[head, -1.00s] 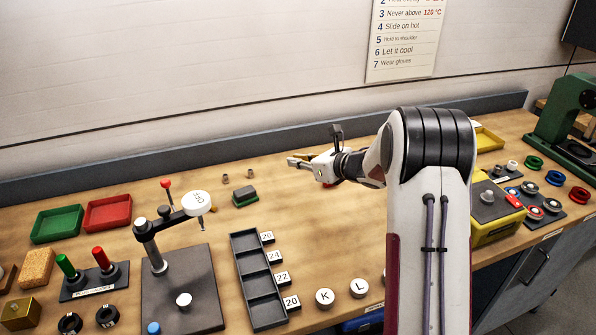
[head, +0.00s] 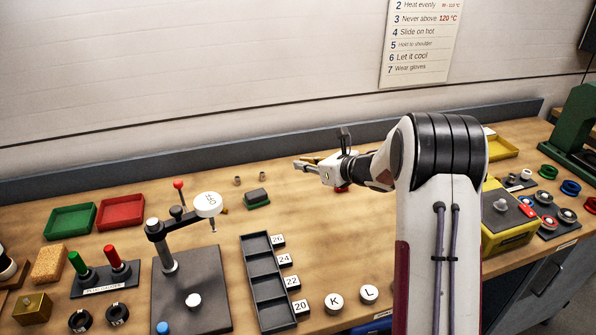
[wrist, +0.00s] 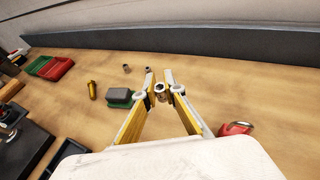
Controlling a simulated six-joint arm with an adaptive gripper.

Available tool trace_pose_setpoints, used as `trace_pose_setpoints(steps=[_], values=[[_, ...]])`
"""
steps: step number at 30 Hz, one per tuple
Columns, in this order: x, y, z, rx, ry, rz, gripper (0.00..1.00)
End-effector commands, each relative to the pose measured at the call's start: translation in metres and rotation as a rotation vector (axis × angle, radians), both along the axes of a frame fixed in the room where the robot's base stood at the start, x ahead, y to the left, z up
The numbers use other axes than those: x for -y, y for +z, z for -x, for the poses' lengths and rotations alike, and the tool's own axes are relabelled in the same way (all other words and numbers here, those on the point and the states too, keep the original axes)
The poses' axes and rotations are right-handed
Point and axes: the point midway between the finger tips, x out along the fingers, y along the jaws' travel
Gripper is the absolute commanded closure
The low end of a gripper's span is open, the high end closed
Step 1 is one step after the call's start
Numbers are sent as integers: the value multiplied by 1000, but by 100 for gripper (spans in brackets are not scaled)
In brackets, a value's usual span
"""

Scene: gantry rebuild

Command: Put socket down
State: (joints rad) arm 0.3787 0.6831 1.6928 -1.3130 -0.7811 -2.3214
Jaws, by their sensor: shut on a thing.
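My gripper (head: 300,164) reaches left over the back of the wooden bench in the head view. In the wrist view its two yellow-edged fingers (wrist: 160,90) are shut on a small metallic socket (wrist: 160,93), held upright between the tips. I cannot tell how far its bottom is above the bench. Two similar small sockets stand on the bench ahead and left of the fingertips in the wrist view, one at the left (wrist: 126,68) and one nearer the fingers (wrist: 148,69). They also show left of my gripper in the head view (head: 237,180).
A grey block with a green base (head: 257,198) lies left of the fingers, with a brass cylinder (wrist: 92,90) beyond it. A red object (wrist: 237,128) lies right of the fingers. A grey back rail (head: 180,161) runs behind. Bare bench surrounds the sockets.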

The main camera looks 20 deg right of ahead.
Motion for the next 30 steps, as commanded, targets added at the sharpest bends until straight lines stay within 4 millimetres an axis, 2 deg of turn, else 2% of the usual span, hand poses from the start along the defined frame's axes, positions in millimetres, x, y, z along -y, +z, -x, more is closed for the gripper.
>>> trace_pose_setpoints(steps=[3,6,11,15,19,24,30], values=[[-23,-5,-11,3,27,-6,100],[-36,-5,-31,14,16,-6,100],[-46,-3,-69,27,-55,-2,100],[-40,2,-97,29,-147,-2,100],[-25,8,-113,27,-227,-6,100],[-8,12,-119,16,-296,-6,100],[-3,9,-118,4,-314,-4,100]])
